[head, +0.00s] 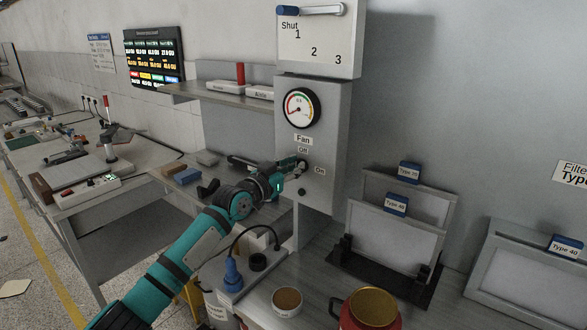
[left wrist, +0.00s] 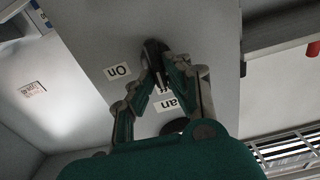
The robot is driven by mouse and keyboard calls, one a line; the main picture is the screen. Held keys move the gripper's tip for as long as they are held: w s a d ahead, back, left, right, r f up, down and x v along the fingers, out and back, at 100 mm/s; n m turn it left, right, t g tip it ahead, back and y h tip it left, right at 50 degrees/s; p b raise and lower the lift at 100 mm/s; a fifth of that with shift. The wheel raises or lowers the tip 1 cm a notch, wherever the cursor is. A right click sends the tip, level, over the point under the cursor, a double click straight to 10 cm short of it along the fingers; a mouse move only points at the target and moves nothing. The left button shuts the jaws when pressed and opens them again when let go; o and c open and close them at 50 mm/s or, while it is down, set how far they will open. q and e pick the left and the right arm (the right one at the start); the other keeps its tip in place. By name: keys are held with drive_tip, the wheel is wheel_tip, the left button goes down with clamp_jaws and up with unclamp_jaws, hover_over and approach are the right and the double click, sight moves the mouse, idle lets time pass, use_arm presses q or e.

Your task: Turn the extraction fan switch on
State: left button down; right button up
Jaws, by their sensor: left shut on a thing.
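The fan switch (head: 302,165) is a small dark knob on the front of the grey control box, under the "Fan" label (head: 303,139). An "Off" label (head: 303,150) is just above it and an "On" label (head: 320,171) is to its lower right. My left gripper (head: 292,169) reaches in from the left and is shut on the switch. In the left wrist view, the fingertips (left wrist: 167,60) close around the dark switch (left wrist: 154,48), with the "On" label (left wrist: 118,71) to the left. The fingers partly hide the switch, so I cannot tell its setting. My right gripper is not in view.
A round gauge (head: 301,108) sits above the switch, below a panel with a blue-ended lever (head: 318,10) marked "Shut" and 1 to 3. A shelf (head: 213,97) is at the left.

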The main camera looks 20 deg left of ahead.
use_arm(q)
drive_tip(key=shift+s+d+f+m+p, duration=0.1)
drive_tip(key=shift+d+f+m, duration=0.15)
drive_tip(key=shift+m, duration=2.65)
drive_tip(key=shift+s+d+f+m+p, duration=0.1)
drive_tip(key=shift+d+f+m+p, duration=0.1)
drive_tip(key=shift+m, duration=2.7)
drive_tip(key=shift+d+f+m+p, duration=0.15)
drive_tip(key=shift+f+m, duration=0.1)
drive_tip(key=shift+m, duration=2.65)
drive_tip(key=shift+f, duration=0.1)
drive_tip(key=c, duration=1.4)
unclamp_jaws()
drive_tip(key=shift+o, duration=0.3)
drive_tip(key=v, duration=1.2)
